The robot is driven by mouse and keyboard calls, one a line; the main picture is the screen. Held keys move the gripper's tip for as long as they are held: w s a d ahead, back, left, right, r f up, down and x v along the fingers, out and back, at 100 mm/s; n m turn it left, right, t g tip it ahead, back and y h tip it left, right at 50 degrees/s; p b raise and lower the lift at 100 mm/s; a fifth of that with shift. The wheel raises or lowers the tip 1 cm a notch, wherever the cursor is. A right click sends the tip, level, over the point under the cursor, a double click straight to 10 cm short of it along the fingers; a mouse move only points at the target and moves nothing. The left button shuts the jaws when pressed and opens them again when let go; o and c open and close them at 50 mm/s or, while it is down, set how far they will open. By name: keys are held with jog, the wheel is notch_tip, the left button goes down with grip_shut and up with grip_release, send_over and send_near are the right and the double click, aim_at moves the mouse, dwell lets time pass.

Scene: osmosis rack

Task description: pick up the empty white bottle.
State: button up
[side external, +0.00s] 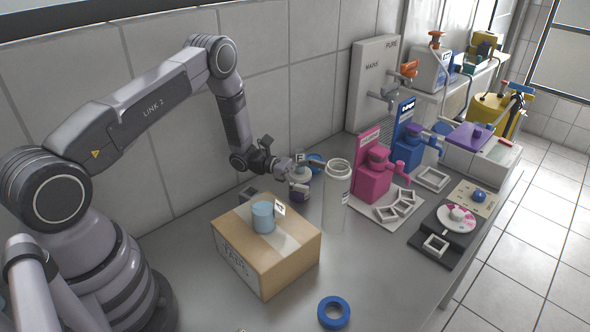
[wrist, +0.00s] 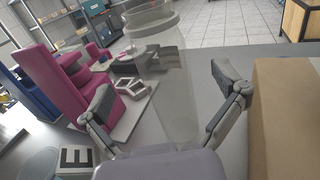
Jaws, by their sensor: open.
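The empty white bottle (side external: 335,200) is tall and translucent, with a pale ringed neck. It stands upright on the grey bench, right of the cardboard box. My gripper (side external: 304,163) is at the bottle's left, near its upper part. In the wrist view the bottle (wrist: 172,85) appears between the two spread fingers of my gripper (wrist: 165,98), with visible space on both sides. The fingers are open and hold nothing.
A cardboard box (side external: 250,262) bearing a light-blue cup (side external: 263,217) stands left of the bottle. A pink device (side external: 372,180) stands close at its right. A small labelled container (side external: 299,188) is behind my gripper's tip. A blue tape ring (side external: 334,312) lies in front.

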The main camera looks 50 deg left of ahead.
aim_at(335, 186)
jog(key=x, duration=0.5)
jog(key=shift+f, duration=0.4)
jog(key=c, duration=1.2)
